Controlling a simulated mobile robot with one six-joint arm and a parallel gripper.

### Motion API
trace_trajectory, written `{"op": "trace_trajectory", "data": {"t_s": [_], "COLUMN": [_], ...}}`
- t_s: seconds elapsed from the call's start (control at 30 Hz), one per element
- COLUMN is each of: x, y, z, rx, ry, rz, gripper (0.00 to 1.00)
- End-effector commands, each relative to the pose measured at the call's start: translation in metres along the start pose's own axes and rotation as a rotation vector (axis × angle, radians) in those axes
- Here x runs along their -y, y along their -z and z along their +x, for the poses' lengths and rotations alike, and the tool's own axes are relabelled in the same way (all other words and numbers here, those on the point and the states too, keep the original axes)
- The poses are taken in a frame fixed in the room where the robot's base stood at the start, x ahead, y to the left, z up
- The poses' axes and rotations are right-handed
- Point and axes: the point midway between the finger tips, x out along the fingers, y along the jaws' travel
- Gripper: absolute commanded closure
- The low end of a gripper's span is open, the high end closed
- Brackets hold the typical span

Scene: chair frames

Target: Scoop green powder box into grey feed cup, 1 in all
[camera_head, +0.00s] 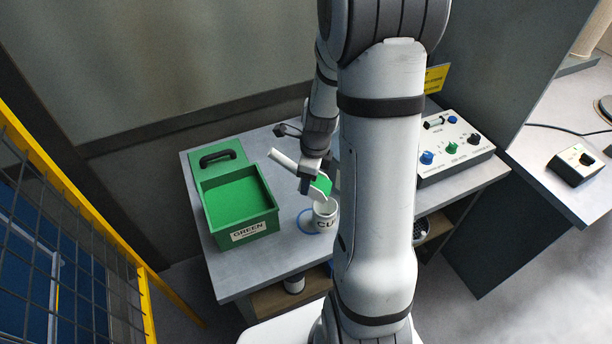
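The green powder box (265,220) stands open on the grey table, labelled GREEN, with a level of green powder (236,203) inside. The feed cup (326,222), pale grey with a partly hidden label starting "CU", stands to its right on the table. My gripper (309,180) is just above the cup and appears shut on a white scoop (283,160). The scoop's handle sticks out to the upper left. Its head tilts down to the right over the cup's mouth, with green showing at it. My arm hides what lies right of the cup. Whether powder is in the cup I cannot tell.
A blue ring (302,222) on the table surrounds or adjoins the cup's base. A green lid with a black handle (216,157) is behind the box. A control panel with knobs (452,150) stands at the right. A yellow mesh fence (70,185) is at the left.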

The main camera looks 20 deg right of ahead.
Motion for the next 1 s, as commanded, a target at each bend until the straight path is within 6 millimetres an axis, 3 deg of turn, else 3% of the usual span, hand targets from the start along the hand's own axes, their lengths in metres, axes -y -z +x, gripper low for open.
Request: {"op": "trace_trajectory", "data": {"t_s": [0.5,1.0], "x": [0.001,0.0], "y": [0.02,0.026], "z": [-0.014,-0.014], "rx": [0.292,0.395], "ry": [0.0,0.001], "rz": [0.009,0.0], "gripper": [0.73,0.73]}}
